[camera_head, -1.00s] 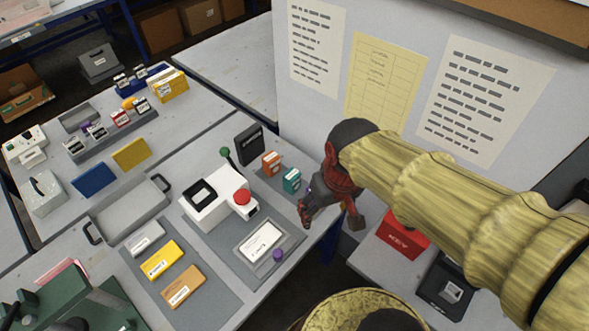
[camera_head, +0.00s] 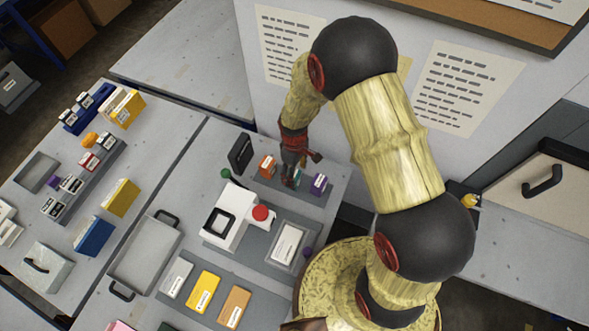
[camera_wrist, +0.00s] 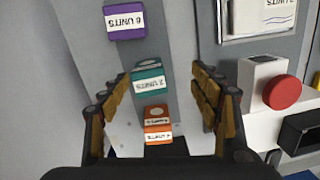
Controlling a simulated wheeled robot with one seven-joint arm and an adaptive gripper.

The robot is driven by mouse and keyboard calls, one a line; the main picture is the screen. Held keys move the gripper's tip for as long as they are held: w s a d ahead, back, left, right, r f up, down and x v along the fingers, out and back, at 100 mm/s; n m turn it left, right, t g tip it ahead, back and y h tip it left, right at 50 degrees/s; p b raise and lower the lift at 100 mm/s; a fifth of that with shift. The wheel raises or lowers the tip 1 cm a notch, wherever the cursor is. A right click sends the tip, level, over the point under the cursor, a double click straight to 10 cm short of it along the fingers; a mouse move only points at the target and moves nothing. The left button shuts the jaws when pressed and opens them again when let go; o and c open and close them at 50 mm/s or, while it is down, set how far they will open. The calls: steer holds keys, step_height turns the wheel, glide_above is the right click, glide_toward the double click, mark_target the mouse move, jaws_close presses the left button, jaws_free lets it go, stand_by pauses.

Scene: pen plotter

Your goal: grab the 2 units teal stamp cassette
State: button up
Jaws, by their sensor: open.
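The teal stamp cassette (camera_wrist: 148,84), its label reading "2 UNITS" upside down, stands in the middle of the wrist view. My gripper (camera_wrist: 161,75) is open, with a finger on each side of the cassette's image and gaps visible, wider on the right. I cannot tell how far the fingertips are above it. In the head view my gripper (camera_head: 290,180) is over the small row of cassettes and hides most of the teal one. An orange cassette (camera_wrist: 157,122) and a purple cassette (camera_wrist: 124,20) stand on either side of the teal one.
In the head view the orange cassette (camera_head: 267,166) and purple cassette (camera_head: 319,184) share a grey strip. A black upright block (camera_head: 241,152) stands to the left. A white stamping device with a red button (camera_head: 262,213) is close by. A wall with notices rises behind.

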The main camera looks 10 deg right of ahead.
steer(key=shift+w+a+r+n+t, duration=0.1)
steer(key=shift+w+n+t, duration=0.1)
steer(key=shift+w, duration=0.4)
steer(key=shift+w+a+r+n+t, duration=0.1)
steer(key=shift+w+n, duration=0.1)
steer(key=shift+w, duration=0.4)
steer(key=shift+w+d+r+n, duration=0.1)
steer(key=shift+d+n, duration=0.1)
steer(key=shift+n, duration=0.2)
step_height(320, 180, down, 2)
steer(key=shift+a+f, duration=0.3)
steer(key=shift+f, duration=2.55)
steer(key=shift+c, duration=1.4)
steer(key=c, duration=1)
